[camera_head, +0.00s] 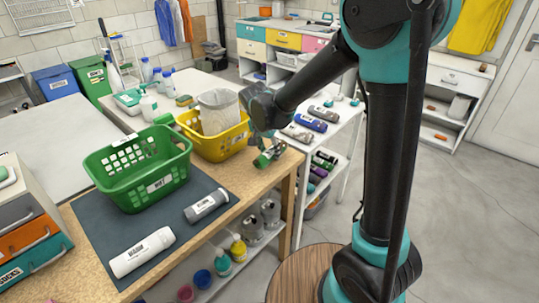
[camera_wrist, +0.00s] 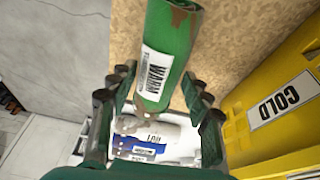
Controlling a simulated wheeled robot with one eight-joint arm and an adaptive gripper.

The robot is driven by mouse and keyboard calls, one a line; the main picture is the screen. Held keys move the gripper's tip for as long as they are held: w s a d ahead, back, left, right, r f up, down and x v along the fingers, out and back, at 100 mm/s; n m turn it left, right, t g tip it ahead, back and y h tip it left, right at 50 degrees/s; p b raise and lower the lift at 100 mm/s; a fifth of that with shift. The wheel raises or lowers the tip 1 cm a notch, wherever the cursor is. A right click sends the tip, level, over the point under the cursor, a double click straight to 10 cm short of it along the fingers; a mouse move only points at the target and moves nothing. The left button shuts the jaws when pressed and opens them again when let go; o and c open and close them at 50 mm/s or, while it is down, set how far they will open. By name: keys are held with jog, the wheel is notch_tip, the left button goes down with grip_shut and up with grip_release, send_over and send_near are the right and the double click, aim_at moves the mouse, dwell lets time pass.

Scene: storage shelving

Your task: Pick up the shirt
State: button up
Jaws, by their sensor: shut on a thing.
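A green rolled shirt (camera_wrist: 170,45) with a white WARM label and brown stains lies between the fingers of my gripper (camera_wrist: 158,88) in the wrist view. The shirt also shows in the head view (camera_head: 270,155), at the wooden table's right edge. My gripper is shut on it, low beside the yellow basket; I cannot tell if the shirt still touches the table. A white rolled shirt (camera_head: 142,252) and a grey one (camera_head: 206,205) lie apart on the dark mat (camera_head: 95,225).
The green basket (camera_head: 140,178) stands on the mat. A white cart (camera_head: 330,135) with several rolls stands beyond the table edge. Drawers (camera_head: 30,225) stand at the left.

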aim_at(270, 149)
notch_tip(270, 149, up, 18)
dwell(0.3)
jog(key=shift+d, duration=0.1)
